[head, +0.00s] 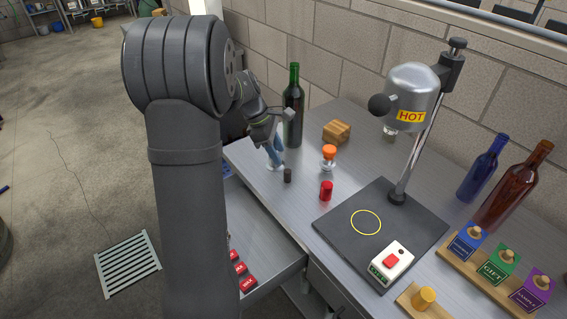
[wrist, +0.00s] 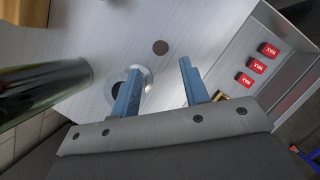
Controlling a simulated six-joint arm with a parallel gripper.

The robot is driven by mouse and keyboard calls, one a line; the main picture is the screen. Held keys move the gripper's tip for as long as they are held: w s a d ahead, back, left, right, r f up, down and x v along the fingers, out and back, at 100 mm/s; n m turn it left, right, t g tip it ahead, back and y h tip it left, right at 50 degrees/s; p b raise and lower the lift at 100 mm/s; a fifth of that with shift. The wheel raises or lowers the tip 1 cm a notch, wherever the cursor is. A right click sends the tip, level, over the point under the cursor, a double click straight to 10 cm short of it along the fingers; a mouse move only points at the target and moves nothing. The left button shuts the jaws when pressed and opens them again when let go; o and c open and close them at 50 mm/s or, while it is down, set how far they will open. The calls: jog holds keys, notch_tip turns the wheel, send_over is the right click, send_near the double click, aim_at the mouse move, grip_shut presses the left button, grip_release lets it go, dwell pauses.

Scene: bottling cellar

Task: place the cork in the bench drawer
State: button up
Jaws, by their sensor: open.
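A small dark cylinder (head: 288,175), which looks like the cork, stands upright on the bench. In the wrist view it is a dark brown disc (wrist: 160,47) beyond the fingertips, apart from them. My gripper (head: 275,154) is open and empty above the bench, just behind and left of the cylinder; its two blue fingers (wrist: 160,77) are spread in the wrist view. The bench drawer (head: 277,256) is pulled out, with red wax blocks (head: 248,284) inside. They also show in the drawer (wrist: 228,62) in the wrist view. My arm hides part of the drawer.
A green bottle (head: 293,115) stands close behind my gripper. A pale round piece (wrist: 147,76) sits beneath the left finger. A red cylinder (head: 326,191), an orange-topped piece (head: 329,154) and a wooden block (head: 337,132) stand to the right. Farther right is a heater stand (head: 340,234).

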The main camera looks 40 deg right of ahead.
jog(key=shift+o, duration=0.7)
jog(key=shift+v, duration=1.45)
jog(key=n+t+h, duration=0.1)
jog(key=n+t, duration=0.3)
jog(key=n, duration=0.8)
send_near(287, 171)
jog(key=x, duration=0.5)
jog(key=shift+s+d+f, duration=0.1)
jog(key=shift+d, duration=0.1)
jog(key=shift+x, duration=2.6)
jog(key=shift+a, duration=0.15)
grip_shut()
